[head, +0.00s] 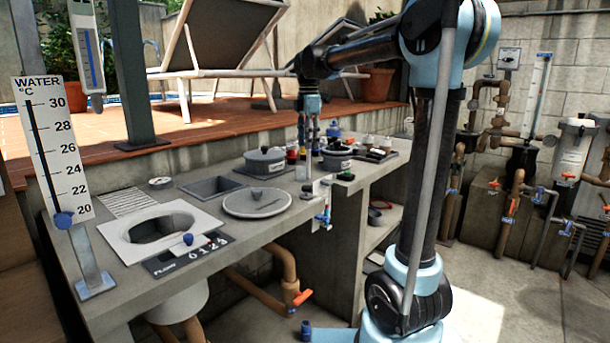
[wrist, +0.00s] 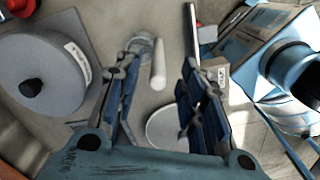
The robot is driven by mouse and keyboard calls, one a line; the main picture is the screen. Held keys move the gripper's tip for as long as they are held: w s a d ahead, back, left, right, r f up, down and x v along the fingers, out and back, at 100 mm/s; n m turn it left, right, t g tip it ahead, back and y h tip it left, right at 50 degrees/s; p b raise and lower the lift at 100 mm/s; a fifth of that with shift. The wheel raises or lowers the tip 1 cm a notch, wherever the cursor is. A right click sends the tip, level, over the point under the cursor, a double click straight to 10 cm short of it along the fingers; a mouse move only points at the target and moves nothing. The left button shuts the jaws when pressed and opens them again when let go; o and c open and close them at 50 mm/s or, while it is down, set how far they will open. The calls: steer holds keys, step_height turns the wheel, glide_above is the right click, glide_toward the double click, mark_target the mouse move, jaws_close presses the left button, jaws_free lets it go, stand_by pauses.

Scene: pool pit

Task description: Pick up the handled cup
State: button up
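My gripper (wrist: 162,60) is open, its two blue-jointed fingers wide apart and nothing held between them. In the head view my gripper (head: 309,143) hangs over the far part of the counter, fingers pointing down. A small pale, clear-looking vessel (head: 303,171) stands on the counter below it. In the wrist view a glassy round vessel (wrist: 146,44) lies beyond the left fingertip, beside a pale rod-like piece (wrist: 158,66). I cannot make out a handle clearly, so I cannot tell for certain which item is the handled cup.
A grey lidded pot (head: 265,161) stands left of my gripper, and a labelled dark pot (head: 337,159) right of it. A round lid (head: 257,202) and a skimmer opening (head: 161,228) lie nearer. Small jars (head: 372,144) crowd the right side. Blue-handled valve (head: 323,218) sits at the counter edge.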

mark_target(309, 153)
steer(key=shift+w+f, duration=0.15)
steer(key=shift+f, duration=2.5)
jaws_close()
